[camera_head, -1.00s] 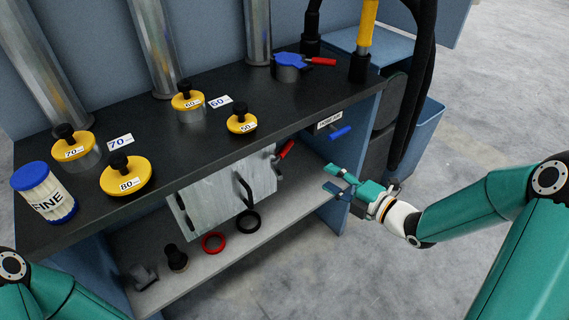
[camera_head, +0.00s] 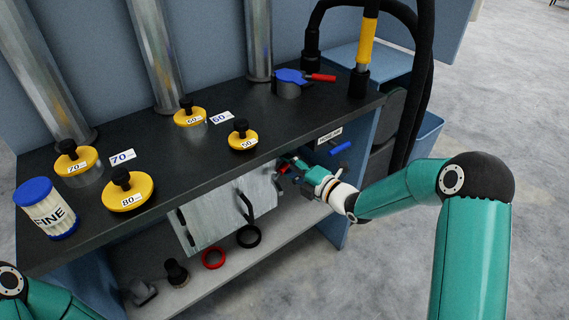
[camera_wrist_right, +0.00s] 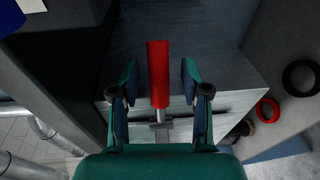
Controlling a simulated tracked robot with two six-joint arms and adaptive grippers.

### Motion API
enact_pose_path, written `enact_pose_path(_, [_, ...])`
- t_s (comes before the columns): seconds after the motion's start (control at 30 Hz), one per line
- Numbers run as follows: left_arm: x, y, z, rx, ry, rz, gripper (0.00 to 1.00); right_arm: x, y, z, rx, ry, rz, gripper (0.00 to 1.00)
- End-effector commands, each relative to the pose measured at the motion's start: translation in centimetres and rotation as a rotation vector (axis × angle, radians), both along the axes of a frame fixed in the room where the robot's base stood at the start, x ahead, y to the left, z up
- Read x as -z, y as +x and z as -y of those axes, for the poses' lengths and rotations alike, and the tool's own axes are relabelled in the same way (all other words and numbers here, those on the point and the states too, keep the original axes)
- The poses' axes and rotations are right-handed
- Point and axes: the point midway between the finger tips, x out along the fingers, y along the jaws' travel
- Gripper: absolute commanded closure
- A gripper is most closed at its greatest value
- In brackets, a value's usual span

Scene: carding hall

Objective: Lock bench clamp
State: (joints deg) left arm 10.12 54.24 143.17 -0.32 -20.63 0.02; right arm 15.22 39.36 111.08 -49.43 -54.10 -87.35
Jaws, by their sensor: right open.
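A red clamp handle (camera_head: 284,169) sticks up at the right end of the grey metal panel (camera_head: 235,210) at the bench front. In the right wrist view the red handle (camera_wrist_right: 158,75) stands on a metal stem above a pale bracket. My right gripper (camera_head: 290,167) is at this handle and partly covers it. In the wrist view the open fingers of my right gripper (camera_wrist_right: 158,78) are on either side of the handle, with a gap on both sides. My left gripper is out of view; only part of my left arm shows at the lower left.
A blue device with a red lever (camera_head: 290,78) sits on the dark bench top (camera_head: 215,160). A blue handle (camera_head: 341,149) sits right of my gripper. Red (camera_head: 213,258) and black rings (camera_head: 248,237) lie on the lower shelf.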

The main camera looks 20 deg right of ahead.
Motion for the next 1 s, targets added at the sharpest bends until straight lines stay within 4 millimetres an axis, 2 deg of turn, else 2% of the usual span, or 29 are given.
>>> enact_pose_path(0.2, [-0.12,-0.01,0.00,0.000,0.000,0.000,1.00,0.18,1.21,-0.67,-0.001,0.000,-0.001,0.54])
enact_pose_path(0.47, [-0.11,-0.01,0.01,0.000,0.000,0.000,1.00,0.19,1.26,-0.68,0.000,0.000,-0.001,0.54])
enact_pose_path(0.7, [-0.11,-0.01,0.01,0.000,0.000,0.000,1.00,0.19,1.25,-0.65,0.000,0.000,-0.001,0.92])
enact_pose_path(0.77, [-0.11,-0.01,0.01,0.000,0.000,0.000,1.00,0.22,1.23,-0.65,0.000,0.000,-0.002,1.00])
enact_pose_path(1.0, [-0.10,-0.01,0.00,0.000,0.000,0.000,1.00,0.31,1.21,-0.64,0.000,0.000,-0.004,1.00])
